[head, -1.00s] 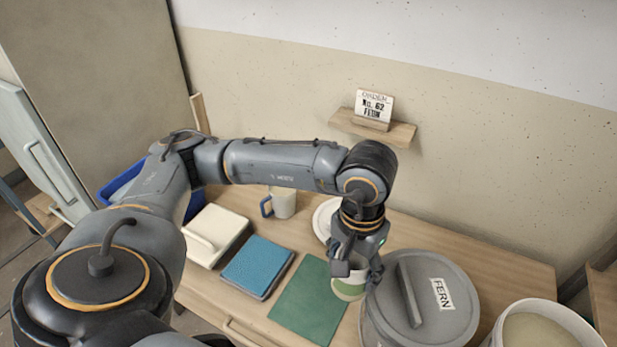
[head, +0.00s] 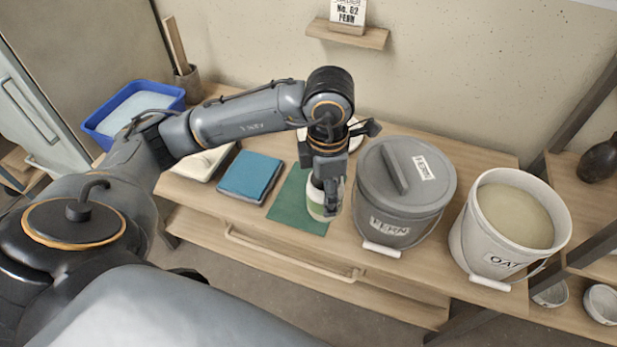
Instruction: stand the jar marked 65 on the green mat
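The jar looks upright over the right part of the green mat (head: 291,208). I cannot tell whether its base touches the mat. No number is readable on the jar, so I cannot confirm the 65. The fingers and wrist hide part of the jar. My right gripper is not in view.
A lidded grey FERN bucket (head: 402,210) stands close right of the jar, with an open OAT bucket (head: 470,238) beyond. A blue pad (head: 250,176) lies left of the mat. A blue tub (head: 135,106) stands far left. A wall card (head: 348,12) reads No. 62 FERN.

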